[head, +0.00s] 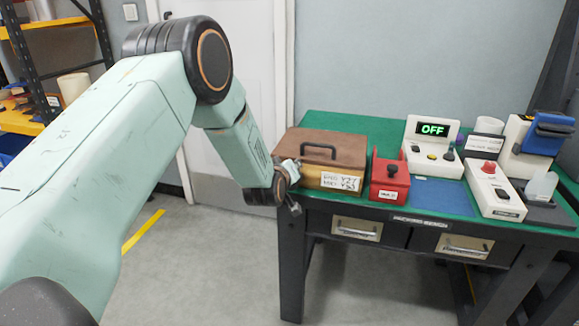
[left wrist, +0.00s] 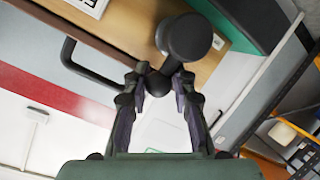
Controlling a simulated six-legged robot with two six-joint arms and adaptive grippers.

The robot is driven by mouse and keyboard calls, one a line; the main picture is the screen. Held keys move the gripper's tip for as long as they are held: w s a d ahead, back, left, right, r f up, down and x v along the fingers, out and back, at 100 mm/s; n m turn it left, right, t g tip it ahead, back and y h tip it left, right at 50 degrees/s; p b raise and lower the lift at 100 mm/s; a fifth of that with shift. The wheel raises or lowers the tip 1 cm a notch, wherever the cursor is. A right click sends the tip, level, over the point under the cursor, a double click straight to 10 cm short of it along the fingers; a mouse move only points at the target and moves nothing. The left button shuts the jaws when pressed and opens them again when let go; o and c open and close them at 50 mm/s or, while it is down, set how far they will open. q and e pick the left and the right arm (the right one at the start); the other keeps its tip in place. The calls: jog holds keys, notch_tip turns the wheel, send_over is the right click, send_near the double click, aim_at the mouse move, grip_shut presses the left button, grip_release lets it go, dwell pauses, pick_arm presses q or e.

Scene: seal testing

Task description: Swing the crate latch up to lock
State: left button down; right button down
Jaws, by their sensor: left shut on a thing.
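The crate is a brown wooden box with a lid and a black lid handle, at the left end of the table in the head view (head: 312,143). Its front, with a white label, also shows in the left wrist view (left wrist: 135,38). The latch, a black round knob on a short arm (left wrist: 183,38), sits at the crate's front by the left end. My left gripper (left wrist: 160,78) is shut on the latch's dark rounded end, between its fingertips. In the head view, my wrist hides the latch, so its angle is unclear. My right gripper is not in view.
A red box (head: 389,180) with a black knob stands close to the right of the crate. A tester (head: 433,133) reading OFF, a blue mat (head: 440,197) and a white box (head: 494,190) with a red button are further right. Floor left of the table is clear.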

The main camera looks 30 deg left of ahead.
pick_arm(q)
jog(key=shift+d+f, duration=0.15)
jog(key=c, duration=1.5)
grip_release()
jog(key=shift+o, duration=0.7)
jog(key=shift+d, duration=0.1)
jog(key=shift+s, duration=0.1)
jog(key=shift+s+r, duration=0.2)
jog(key=v, duration=1.1)
jog(key=shift+s+d, duration=0.1)
jog(key=shift+s, duration=0.05)
